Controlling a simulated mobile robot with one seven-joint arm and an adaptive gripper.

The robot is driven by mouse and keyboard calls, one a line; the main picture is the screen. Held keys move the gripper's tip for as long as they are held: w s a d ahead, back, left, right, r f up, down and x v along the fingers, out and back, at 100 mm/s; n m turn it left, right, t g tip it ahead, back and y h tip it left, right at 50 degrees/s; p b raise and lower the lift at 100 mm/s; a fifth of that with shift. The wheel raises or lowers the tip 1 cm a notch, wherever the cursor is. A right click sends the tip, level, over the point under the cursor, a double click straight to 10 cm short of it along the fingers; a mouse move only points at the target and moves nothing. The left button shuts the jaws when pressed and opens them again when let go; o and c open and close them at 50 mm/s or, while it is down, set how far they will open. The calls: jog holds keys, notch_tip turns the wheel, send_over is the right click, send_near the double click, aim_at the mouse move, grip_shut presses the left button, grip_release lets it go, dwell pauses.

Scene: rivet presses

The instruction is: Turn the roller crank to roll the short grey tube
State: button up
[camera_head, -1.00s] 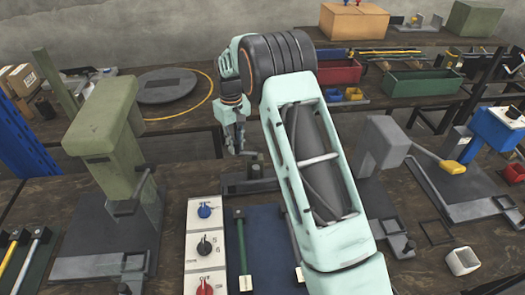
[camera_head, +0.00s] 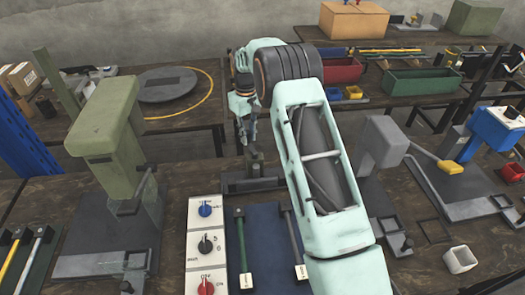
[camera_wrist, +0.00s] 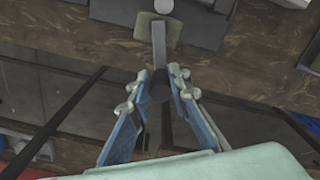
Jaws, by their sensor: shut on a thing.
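My gripper (camera_head: 250,138) is at the small grey device (camera_head: 254,180) on the bench's back edge, which I take to be the roller. In the wrist view my gripper (camera_wrist: 160,84) has its blue-grey fingers closed around the dark round end of a grey crank bar (camera_wrist: 158,48). The bar runs up the picture from the fingers to an olive block (camera_wrist: 157,30). I cannot make out a grey tube in the roller.
A control panel (camera_head: 194,244) with blue, black and red knobs stands in front of the roller. A green press (camera_head: 110,125) stands left and a grey press (camera_head: 383,143) right. A pale hollow square piece (camera_head: 460,260) lies front right.

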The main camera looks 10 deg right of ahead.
jog(key=shift+w+d, duration=0.15)
jog(key=shift+d, duration=0.55)
jog(key=shift+w+d, duration=0.15)
jog(key=shift+d, duration=0.55)
jog(key=shift+s+d+b, duration=0.2)
jog(key=shift+s+d, duration=0.05)
jog(key=shift+d, duration=0.4)
jog(key=shift+s+d+b, duration=0.15)
jog(key=shift+s+d, duration=0.1)
jog(key=shift+d, duration=0.4)
jog(key=shift+s+d+b, duration=0.6)
jog(key=shift+s+d, duration=0.5)
jog(key=shift+s, duration=0.2)
jog(key=s+a+b, duration=0.2)
jog(key=s, duration=0.4)
jog(key=shift+s, duration=0.25)
jog(key=o, duration=1.8)
jog(key=shift+d, duration=0.1)
